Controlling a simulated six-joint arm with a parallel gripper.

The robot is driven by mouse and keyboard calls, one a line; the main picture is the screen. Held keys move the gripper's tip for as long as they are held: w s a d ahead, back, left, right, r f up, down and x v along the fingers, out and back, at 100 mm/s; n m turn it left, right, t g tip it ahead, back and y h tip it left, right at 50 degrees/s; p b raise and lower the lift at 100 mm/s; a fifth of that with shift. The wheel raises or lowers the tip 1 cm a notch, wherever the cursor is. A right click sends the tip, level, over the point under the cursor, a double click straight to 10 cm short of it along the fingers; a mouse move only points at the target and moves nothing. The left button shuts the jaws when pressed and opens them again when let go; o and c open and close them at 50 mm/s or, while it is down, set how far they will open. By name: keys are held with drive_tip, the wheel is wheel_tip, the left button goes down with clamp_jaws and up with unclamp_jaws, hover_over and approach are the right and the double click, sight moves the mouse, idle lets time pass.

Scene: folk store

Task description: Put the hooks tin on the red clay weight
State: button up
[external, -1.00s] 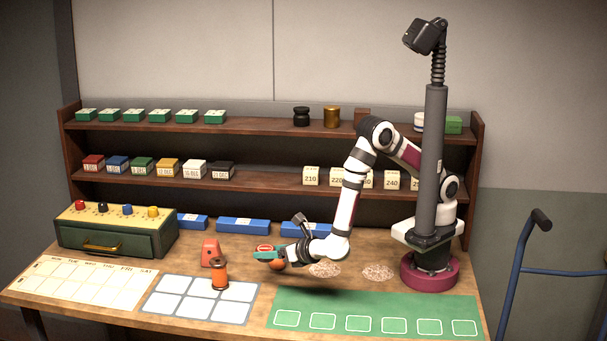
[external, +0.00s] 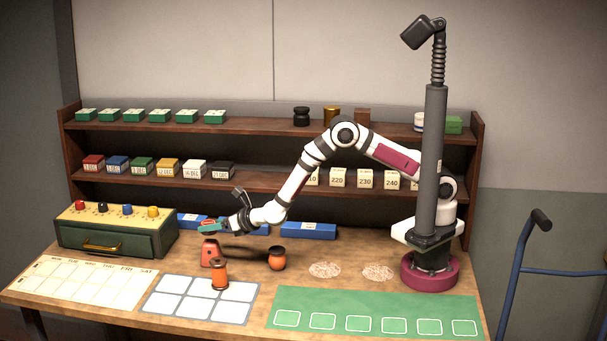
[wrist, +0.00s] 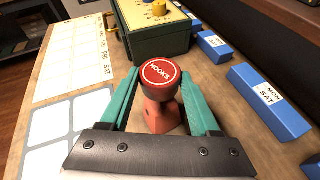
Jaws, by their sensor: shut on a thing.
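The hooks tin (wrist: 160,78) is round and dark with a red lid lettered HOOKS. My gripper (wrist: 160,88) is shut on it, with the teal fingers on either side. In the external view my gripper (external: 210,228) holds the tin (external: 208,222) level, right over the red clay weight (external: 209,254). The weight, a tapered red block on the table, also shows below the tin in the wrist view (wrist: 163,122). The tin hides the weight's top, and I cannot tell whether they touch.
An orange spool (external: 219,274) stands just in front of the weight. A round orange pot with a dark top (external: 277,261) is to its right. The green drawer box (external: 115,240) is to the left, and blue boxes (external: 308,230) line the back.

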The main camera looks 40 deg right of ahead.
sight(215, 233)
drive_tip(key=shift+f, duration=1.5)
drive_tip(key=o, duration=1.4)
drive_tip(key=shift+f, duration=0.1)
drive_tip(key=shift+s+r, duration=0.25)
drive_tip(key=v, duration=1.1)
drive_tip(key=shift+s+d+r, duration=0.2)
